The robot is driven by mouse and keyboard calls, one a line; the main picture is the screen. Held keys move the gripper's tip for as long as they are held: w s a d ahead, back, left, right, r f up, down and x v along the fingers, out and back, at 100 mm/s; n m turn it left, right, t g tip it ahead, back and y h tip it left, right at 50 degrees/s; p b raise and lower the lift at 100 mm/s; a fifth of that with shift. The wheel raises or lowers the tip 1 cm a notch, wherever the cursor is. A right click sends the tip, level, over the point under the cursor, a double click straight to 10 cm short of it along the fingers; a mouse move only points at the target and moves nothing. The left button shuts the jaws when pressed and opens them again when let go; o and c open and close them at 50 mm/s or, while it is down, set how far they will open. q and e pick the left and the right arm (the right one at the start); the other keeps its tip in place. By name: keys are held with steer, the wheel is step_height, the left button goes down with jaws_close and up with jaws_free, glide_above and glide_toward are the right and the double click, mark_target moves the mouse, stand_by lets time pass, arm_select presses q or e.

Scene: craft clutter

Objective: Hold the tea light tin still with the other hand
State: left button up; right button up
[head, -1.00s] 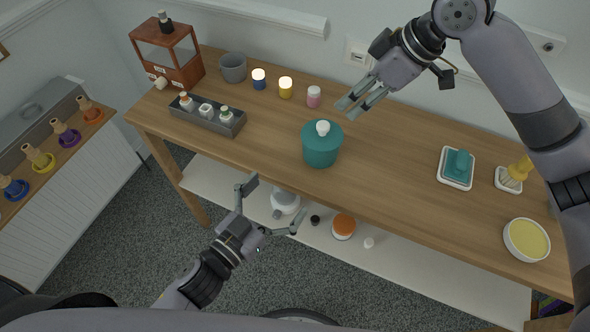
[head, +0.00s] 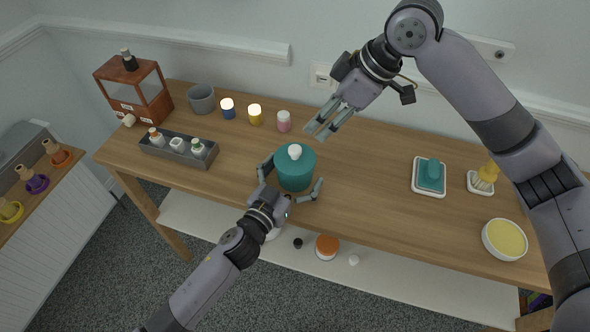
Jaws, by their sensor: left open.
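The tea light tin, a round teal pot with a white knob on its lid (head: 296,167), stands upright near the front edge of the wooden table. My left gripper (head: 292,182) is open, with one finger on the left side of the tin and the other at its right front. I cannot tell whether the fingers touch it. My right gripper (head: 318,130) is above the table, behind and to the right of the tin. Its two fingers are a little apart with nothing between them.
Several small candles, including a pink one (head: 283,121), stand behind the tin. A grey tray of bottles (head: 212,157) is to its left. The tabletop right of the tin is clear.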

arm_select(q)
steer(key=shift+w, duration=0.15)
steer(key=c, duration=1.3)
steer(key=shift+o, duration=0.2)
steer(key=shift+c, duration=0.8)
steer(key=shift+f, duration=0.2)
stand_by(0.4)
steer(key=o, duration=0.8)
steer(key=shift+c, duration=0.2)
steer(key=c, duration=0.9)
